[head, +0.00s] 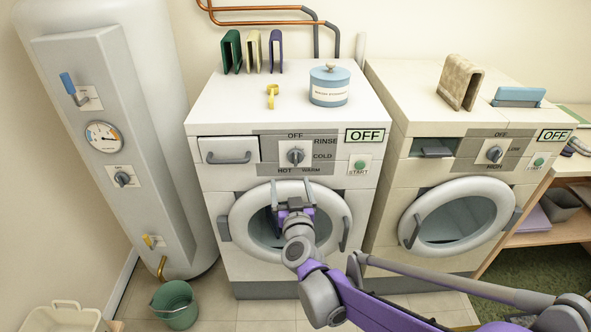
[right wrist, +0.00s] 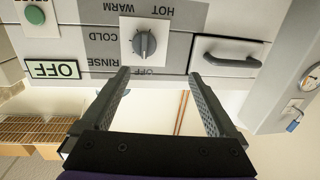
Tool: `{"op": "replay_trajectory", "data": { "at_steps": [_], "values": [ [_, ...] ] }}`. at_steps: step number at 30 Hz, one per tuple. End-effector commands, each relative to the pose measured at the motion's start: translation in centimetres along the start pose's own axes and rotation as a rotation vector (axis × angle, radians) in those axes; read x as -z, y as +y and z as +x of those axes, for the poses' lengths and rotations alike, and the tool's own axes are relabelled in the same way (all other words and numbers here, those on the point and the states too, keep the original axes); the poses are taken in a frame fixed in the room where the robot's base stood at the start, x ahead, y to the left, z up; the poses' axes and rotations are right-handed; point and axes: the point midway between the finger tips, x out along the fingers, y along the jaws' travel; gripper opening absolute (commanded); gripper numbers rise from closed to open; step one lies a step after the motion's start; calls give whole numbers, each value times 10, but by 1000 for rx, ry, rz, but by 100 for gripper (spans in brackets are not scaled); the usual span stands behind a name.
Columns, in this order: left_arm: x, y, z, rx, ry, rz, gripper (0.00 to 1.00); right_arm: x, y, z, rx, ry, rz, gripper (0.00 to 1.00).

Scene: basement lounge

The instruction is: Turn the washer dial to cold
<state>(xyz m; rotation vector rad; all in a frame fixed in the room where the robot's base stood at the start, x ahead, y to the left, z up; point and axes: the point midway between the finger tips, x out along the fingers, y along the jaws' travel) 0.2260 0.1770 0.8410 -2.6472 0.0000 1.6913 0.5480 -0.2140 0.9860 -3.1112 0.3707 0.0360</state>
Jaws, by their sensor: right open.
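The washer (head: 213,182) is the left machine, with its round door shut. Its grey dial (head: 295,156) is on the front panel, ringed by the labels OFF, RINSE, COLD, WARM and HOT. The washer display (head: 365,136) reads OFF. My right gripper (head: 292,184) is open and empty, just below the dial in the head view. In the right wrist view, which is upside down, the dial (right wrist: 144,43) is ahead of the two open fingers (right wrist: 158,73), and its knob appears apart from them. My left gripper is not in view.
A START button (head: 360,165) and a drawer handle (head: 229,158) flank the dial. A second machine (head: 397,190) stands to the right with its own dial (head: 494,153). A tank (head: 120,110) stands left, with a green bucket (head: 175,303) on the floor.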

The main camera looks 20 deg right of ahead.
Motion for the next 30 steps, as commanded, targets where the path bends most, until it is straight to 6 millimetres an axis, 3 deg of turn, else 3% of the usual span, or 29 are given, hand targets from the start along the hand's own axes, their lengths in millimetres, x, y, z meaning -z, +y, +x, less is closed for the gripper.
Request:
{"op": "replay_trajectory", "data": {
  "at_steps": [3, 10, 21, 30],
  "values": [
    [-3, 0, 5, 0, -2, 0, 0, -12, 14, 11, -82, 19, -3, 94],
    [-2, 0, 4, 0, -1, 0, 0, -12, 22, 32, -112, 24, -5, 94],
    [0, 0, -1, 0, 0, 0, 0, -10, 28, 99, -109, 23, -4, 94],
    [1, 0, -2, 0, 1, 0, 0, -10, 30, 120, -109, 23, -4, 94]
  ]
}}
